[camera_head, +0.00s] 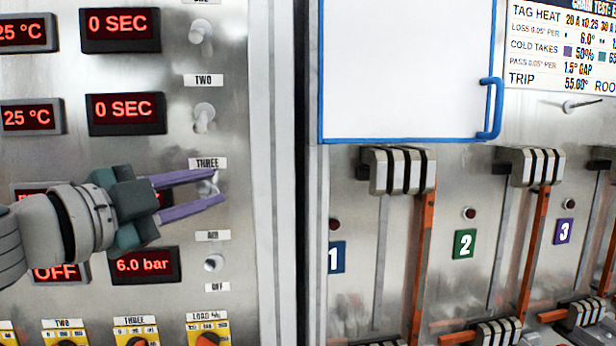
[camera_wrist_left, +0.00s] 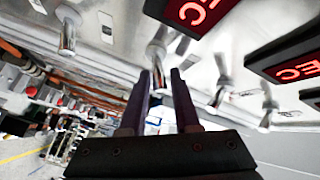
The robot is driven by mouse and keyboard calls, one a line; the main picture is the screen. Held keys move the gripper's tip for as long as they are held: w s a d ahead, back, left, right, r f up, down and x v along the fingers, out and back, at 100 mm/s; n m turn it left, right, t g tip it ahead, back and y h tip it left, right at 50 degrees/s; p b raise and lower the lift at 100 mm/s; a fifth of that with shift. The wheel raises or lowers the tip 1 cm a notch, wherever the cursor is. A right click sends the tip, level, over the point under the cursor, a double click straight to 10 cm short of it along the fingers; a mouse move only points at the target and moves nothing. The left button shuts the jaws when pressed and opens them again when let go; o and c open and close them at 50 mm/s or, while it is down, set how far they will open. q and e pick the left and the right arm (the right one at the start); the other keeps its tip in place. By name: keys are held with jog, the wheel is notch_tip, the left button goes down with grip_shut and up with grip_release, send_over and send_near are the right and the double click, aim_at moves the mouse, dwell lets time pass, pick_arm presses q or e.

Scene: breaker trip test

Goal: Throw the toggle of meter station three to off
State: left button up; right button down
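The toggle of meter station three (camera_head: 213,182) is a small metal lever under the THREE label (camera_head: 208,163) on the steel panel in the head view. My left gripper (camera_head: 217,187) reaches in from the left with its two purple fingers apart, one above and one below the lever. In the left wrist view a metal toggle (camera_wrist_left: 157,50) stands just beyond and between the open fingertips (camera_wrist_left: 162,78). I cannot tell whether a finger touches it. The gripper hides most of station three's displays. My right gripper is not in view.
Toggle two (camera_head: 204,115) and the toggle of the top station (camera_head: 200,32) are above, and the AIR toggle (camera_head: 213,263) is below. Yellow-plated knobs (camera_head: 137,335) line the bottom. A blue-framed white board (camera_head: 408,70) and breaker levers (camera_head: 400,172) are to the right.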

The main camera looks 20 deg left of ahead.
pick_arm(q)
jog(key=shift+w+d, duration=0.1)
jog(key=shift+w, duration=0.25)
grip_shut()
dwell(0.3)
